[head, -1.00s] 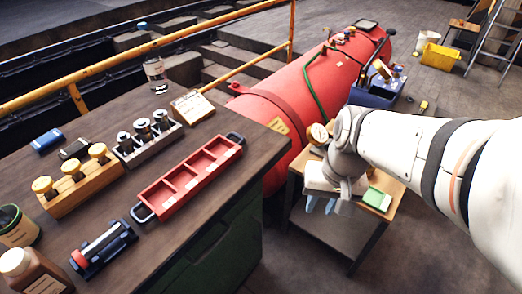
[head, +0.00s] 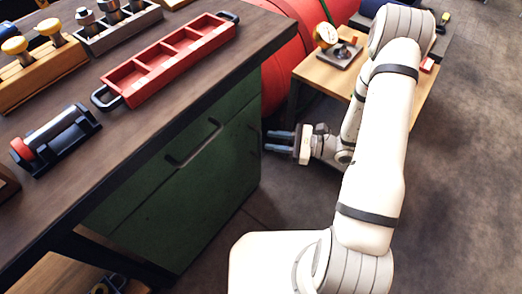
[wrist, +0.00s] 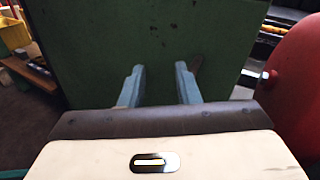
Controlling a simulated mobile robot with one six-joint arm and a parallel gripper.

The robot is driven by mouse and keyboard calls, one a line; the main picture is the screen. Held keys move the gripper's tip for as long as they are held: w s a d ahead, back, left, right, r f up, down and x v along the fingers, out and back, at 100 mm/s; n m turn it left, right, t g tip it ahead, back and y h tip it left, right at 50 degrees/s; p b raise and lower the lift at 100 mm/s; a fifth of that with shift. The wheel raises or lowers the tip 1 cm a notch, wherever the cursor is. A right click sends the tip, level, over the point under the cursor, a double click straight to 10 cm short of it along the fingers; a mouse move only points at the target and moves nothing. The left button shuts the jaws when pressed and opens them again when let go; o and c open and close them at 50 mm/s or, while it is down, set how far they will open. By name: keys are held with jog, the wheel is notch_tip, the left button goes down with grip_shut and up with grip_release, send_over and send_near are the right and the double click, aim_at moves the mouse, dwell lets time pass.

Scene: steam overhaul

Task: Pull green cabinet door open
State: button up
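The green cabinet (head: 135,205) is built under the workbench, and its front looks closed. A dark bar handle (head: 200,140) runs along its upper part. In the wrist view my gripper (wrist: 160,85) is open before the green panel (wrist: 130,40).
The red tray (head: 170,62) and a roller stand (head: 55,138) rest on the benchtop (head: 60,210). A small wooden table (head: 312,68) with a gauge and the red boiler (head: 290,85) stand behind my gripper. The floor (head: 470,170) to the right is clear.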

notch_tip(320, 180, down, 9)
jog(key=w+d+m+t+b, duration=0.2)
jog(key=m+t, duration=0.2)
jog(key=m, duration=0.1)
jog(key=h+b, duration=0.1)
send_over(260, 155)
jog(key=shift+w+t, duration=0.3)
jog(key=shift+w, duration=0.05)
jog(key=shift+c, duration=0.2)
grip_shut()
